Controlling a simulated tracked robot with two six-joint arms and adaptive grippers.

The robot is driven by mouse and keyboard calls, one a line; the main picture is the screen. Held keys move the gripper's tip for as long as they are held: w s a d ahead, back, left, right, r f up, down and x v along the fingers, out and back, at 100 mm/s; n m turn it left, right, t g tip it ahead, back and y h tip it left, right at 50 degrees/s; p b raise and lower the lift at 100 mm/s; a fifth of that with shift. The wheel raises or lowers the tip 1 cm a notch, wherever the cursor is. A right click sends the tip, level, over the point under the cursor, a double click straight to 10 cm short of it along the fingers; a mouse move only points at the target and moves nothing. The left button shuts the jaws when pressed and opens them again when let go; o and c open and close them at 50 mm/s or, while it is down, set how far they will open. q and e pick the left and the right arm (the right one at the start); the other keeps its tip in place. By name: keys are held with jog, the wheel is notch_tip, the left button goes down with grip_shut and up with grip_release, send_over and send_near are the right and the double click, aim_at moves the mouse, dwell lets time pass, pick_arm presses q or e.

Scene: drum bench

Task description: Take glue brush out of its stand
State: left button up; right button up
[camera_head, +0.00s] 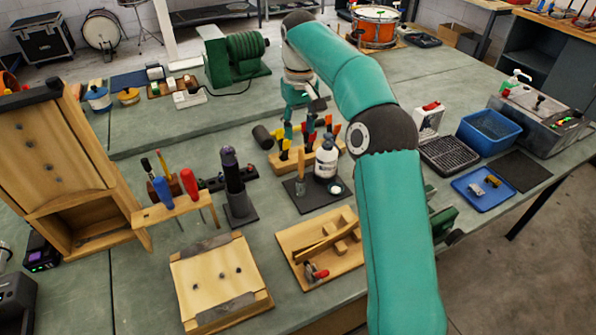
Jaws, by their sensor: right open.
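What looks like the glue brush (300,168) stands upright with its pale handle up, on a dark mat (309,203) in the middle of the bench. Its stand is too small to make out clearly. A white bottle (326,163) with a dark cap stands just right of it, with a small round dish in front. My right gripper (299,128) is open and points down. In the picture it is above and behind the brush, apart from it, over a wooden rack of coloured clamps. My left gripper is not in view.
The clamp rack (284,161) stands close behind the brush. A dark upright tool (234,180) and a wooden screwdriver rack (172,208) are to the left. A wooden tray (290,238) lies in front. My right arm hides part of the bench on the right.

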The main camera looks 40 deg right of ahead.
aim_at(300, 149)
notch_tip(300, 149, down, 5)
jog(key=shift+f, duration=0.1)
jog(key=f, duration=0.4)
jog(key=shift+d+f, duration=0.2)
jog(key=shift+f, duration=0.2)
grip_shut()
